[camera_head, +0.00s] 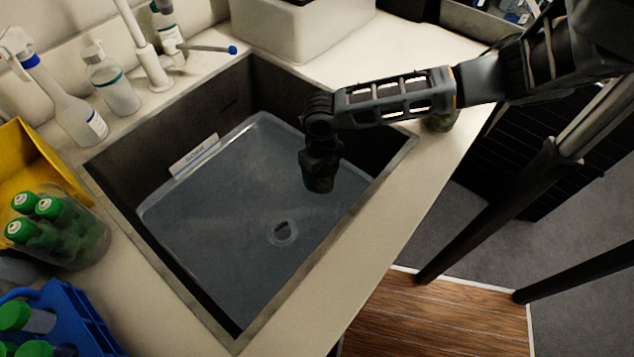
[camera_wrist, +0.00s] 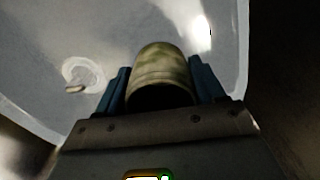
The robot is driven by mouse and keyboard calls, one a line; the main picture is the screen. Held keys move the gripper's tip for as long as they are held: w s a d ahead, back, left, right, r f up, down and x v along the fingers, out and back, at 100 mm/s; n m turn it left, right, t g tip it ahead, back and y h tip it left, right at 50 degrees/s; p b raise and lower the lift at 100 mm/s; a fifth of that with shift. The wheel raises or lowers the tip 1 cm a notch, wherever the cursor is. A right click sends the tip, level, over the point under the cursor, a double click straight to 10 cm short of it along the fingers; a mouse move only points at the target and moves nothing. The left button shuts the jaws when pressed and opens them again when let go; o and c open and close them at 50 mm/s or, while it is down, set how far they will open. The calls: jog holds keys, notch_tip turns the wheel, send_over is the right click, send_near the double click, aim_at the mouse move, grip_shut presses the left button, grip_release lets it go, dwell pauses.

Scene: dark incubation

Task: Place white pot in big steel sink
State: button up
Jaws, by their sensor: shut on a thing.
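In the head view the held pot is dark and hard to make out. I cannot tell whether it touches the sink floor.
Another small greenish pot (camera_head: 440,122) stands on the right counter, partly hidden by my arm. A jar of green-capped tubes (camera_head: 65,235) and a blue rack (camera_head: 75,315) are at left.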

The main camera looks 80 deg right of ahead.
aim_at(321, 185)
jog(key=shift+f, duration=2.35)
jog(key=shift+f, duration=0.1)
jog(key=o, duration=1.2)
notch_tip(321, 185, up, 12)
jog(key=shift+r, duration=0.1)
